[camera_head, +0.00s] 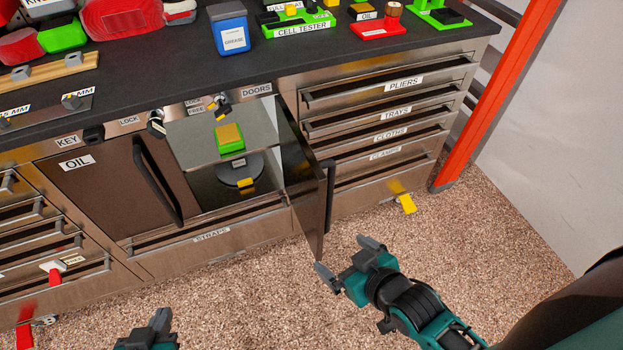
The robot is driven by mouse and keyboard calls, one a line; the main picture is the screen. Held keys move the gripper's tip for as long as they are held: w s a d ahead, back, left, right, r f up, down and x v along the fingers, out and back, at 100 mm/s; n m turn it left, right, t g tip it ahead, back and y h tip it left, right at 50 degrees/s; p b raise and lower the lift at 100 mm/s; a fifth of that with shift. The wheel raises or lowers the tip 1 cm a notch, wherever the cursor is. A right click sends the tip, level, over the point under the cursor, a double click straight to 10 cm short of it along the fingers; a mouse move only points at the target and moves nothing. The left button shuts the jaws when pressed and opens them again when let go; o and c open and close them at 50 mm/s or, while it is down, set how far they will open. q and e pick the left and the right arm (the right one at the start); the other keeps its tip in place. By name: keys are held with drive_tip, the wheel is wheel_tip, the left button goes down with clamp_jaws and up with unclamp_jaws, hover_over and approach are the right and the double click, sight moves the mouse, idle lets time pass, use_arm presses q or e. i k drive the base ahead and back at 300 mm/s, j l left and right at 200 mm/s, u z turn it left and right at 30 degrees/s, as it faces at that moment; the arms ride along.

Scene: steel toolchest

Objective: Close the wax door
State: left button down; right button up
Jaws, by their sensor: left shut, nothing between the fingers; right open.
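One cabinet door (302,180) under the worktop stands open, swung out toward me from the right side of its opening. I take it as the wax door, though no wax label shows. Its dark handle (328,200) is on its outer, right-hand side. My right gripper (347,260) is open and empty, just right of the door's lower free end and apart from it. My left gripper (158,325) is shut and empty at the bottom edge, partly cut off, over the floor and far from the door.
The cabinet interior (205,190) holds a green-and-yellow item (229,138) and a dark round item. The neighbouring OIL door (105,190) is closed. Labelled drawers (390,115) stand right of the open door.

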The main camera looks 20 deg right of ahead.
sight(310, 192)
drive_tip(key=l+u, duration=0.25)
drive_tip(key=l, duration=0.55)
drive_tip(key=l+u, duration=0.3)
drive_tip(key=l, duration=0.55)
